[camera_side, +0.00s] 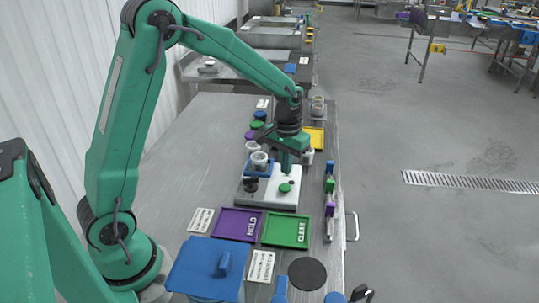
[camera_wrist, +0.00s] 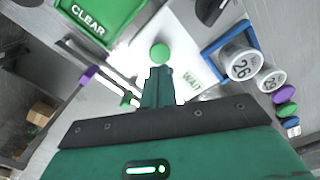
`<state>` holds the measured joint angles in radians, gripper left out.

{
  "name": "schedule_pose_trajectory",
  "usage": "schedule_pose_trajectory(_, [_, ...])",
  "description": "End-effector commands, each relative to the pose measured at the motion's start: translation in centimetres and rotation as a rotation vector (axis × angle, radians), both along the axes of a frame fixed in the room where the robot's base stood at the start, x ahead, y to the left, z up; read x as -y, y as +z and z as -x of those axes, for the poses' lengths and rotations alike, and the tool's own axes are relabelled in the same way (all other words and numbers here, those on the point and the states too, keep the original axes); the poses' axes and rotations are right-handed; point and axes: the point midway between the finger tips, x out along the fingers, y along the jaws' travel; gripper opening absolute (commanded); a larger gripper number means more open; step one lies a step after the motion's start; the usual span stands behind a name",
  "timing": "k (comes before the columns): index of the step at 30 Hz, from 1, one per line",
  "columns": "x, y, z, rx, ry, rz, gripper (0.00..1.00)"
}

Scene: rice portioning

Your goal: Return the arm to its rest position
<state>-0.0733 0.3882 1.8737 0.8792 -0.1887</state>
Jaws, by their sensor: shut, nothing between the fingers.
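My green gripper (camera_side: 287,167) points down above the white device (camera_side: 272,195) on the steel table. Its fingers are together and empty. A round green button (camera_side: 285,188) on the device lies just below and in front of the fingertips. In the wrist view the shut fingers (camera_wrist: 159,76) stand close to this green button (camera_wrist: 159,53), with the word WAIT on the white surface beside it. I cannot tell whether they touch it. A blue holder (camera_side: 257,172) with a white cup (camera_side: 259,160) stands at the device's back left; the wrist view shows a cup marked 26 (camera_wrist: 240,66).
A purple HOLD tray (camera_side: 236,223) and green CLEAR tray (camera_side: 286,231) lie in front of the device. A blue lidded box (camera_side: 205,268) and black disc (camera_side: 307,273) are nearer. A yellow tray (camera_side: 315,139) lies behind. The table's left side is clear.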

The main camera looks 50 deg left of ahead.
Motion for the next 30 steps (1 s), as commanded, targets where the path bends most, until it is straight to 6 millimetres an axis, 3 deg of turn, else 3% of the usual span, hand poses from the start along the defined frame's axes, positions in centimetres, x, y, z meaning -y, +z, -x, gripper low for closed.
schedule_pose_trajectory(17, [0.0,0.8,0.2,0.006,-0.003,-0.001,0.0])
schedule_pose_trajectory(23, [0.3,2.8,1.2,0.038,-0.019,-0.003,0.0])
schedule_pose_trajectory(30, [1.0,6.7,3.8,0.109,-0.057,-0.01,0.0])
